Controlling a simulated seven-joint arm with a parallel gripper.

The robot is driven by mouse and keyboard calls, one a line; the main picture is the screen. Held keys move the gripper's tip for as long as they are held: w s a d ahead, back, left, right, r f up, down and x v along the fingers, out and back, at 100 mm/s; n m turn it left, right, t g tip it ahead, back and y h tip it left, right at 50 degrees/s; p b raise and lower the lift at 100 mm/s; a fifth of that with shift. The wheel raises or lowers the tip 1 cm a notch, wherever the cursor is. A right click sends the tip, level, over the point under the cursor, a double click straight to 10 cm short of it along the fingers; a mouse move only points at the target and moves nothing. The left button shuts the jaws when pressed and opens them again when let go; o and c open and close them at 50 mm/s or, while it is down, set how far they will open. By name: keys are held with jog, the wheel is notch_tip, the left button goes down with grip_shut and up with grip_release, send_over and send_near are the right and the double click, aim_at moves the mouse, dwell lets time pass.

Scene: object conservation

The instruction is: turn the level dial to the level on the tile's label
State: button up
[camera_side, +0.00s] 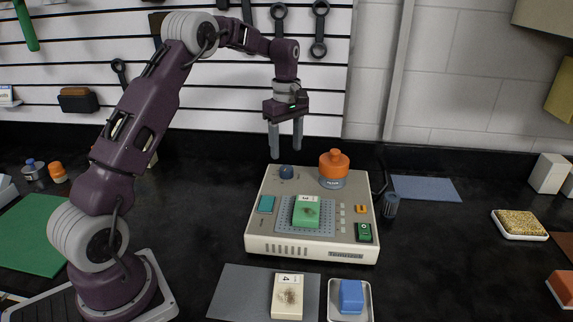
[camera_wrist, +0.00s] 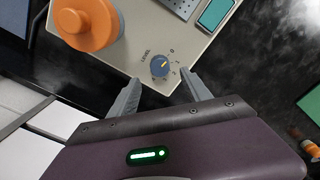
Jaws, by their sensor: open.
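The level dial is a small blue knob (camera_side: 286,172) at the back left of the cream machine (camera_side: 258,215). In the wrist view the dial (camera_wrist: 158,68) sits by the printed word LEVEL, its pale pointer toward the upper right; the marks around it are too small to read surely. A green tile (camera_side: 300,214) with a brown smudge lies on the machine's perforated plate; its white label (camera_side: 309,198) carries a figure, seemingly a 3. My gripper (camera_side: 286,152) is open and empty above the dial, fingers pointing down. In the wrist view the fingertips (camera_wrist: 160,80) flank the dial from above, apart from it.
An orange-topped knob (camera_side: 334,163) stands right of the dial. A cream tile (camera_side: 287,296) lies on a grey mat (camera_side: 236,292) in front, beside a tray (camera_side: 349,313) with a blue block (camera_side: 351,296). A dark cylinder (camera_side: 391,205) stands right of the machine.

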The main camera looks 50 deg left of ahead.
aim_at(286, 168)
notch_tip(286, 168, down, 6)
grip_shut()
dwell(0.4)
